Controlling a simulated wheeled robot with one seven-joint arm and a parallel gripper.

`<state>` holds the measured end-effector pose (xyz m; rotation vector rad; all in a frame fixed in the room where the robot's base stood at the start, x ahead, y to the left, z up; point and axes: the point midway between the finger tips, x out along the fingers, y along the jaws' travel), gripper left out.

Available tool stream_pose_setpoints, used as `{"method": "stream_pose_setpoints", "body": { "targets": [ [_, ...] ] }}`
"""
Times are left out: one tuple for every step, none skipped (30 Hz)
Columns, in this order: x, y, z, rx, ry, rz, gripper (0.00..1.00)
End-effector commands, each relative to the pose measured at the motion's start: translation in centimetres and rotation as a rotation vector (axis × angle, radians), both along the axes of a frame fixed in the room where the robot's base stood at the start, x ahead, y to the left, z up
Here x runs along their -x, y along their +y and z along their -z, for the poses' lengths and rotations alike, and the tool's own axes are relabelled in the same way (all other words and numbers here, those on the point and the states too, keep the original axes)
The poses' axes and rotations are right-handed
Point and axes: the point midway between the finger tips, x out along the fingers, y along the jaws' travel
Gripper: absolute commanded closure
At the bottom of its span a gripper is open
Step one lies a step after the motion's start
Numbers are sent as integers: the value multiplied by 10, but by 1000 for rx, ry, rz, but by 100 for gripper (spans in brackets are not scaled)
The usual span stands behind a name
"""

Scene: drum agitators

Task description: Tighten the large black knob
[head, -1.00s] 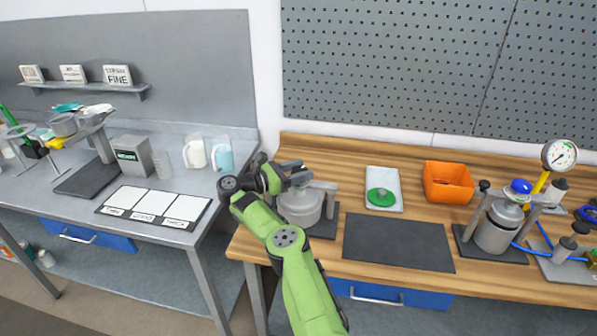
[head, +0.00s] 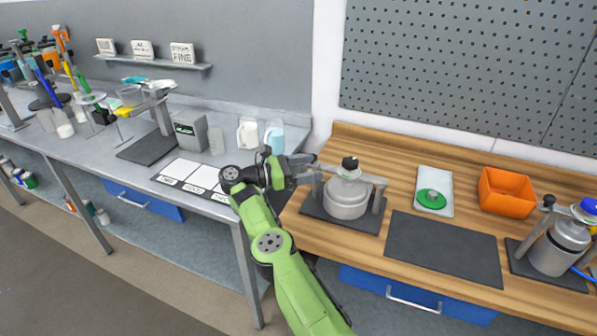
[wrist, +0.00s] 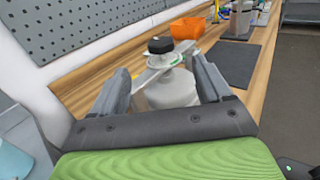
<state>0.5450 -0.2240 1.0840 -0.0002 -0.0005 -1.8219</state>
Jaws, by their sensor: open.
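The large black knob (head: 350,163) sits on top of a grey lidded pot (head: 346,196) with a metal crossbar, on a dark base plate on the wooden bench. The knob also shows in the wrist view (wrist: 160,45), beyond and between my fingertips. My gripper (head: 312,172) is at the left of the pot, near the left end of the crossbar. Whether a finger touches the crossbar, I cannot tell.
A dark mat (head: 443,248), a white tray with a green disc (head: 431,199) and an orange bin (head: 507,192) lie to the right. A second pot (head: 560,247) stands at the far right. The grey table (head: 235,208) is at the left.

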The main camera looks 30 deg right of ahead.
Motion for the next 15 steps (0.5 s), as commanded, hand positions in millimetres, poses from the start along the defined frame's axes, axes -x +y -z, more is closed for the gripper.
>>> {"method": "stream_pose_setpoints", "body": {
  "targets": [
    [-2,11,3,-3,0,0,22],
    [-3,13,2,-2,-1,1,22],
    [-4,17,1,-2,-1,1,22],
    [-5,20,1,-1,-1,1,22],
    [-6,22,1,0,-2,1,22],
    [-6,25,1,-1,-1,-1,22],
    [-7,27,1,-1,-1,-2,22],
    [-7,28,1,0,1,-2,22],
    [-8,29,1,0,-1,-3,22],
    [-8,30,1,1,1,-4,22],
    [-8,30,1,1,0,-4,22],
    [-8,30,1,1,-1,-4,22],
    [-8,30,1,1,-1,-4,22],
    [-8,30,0,1,-1,-4,22],
    [-8,30,0,1,-1,-4,22]
  ]
}}
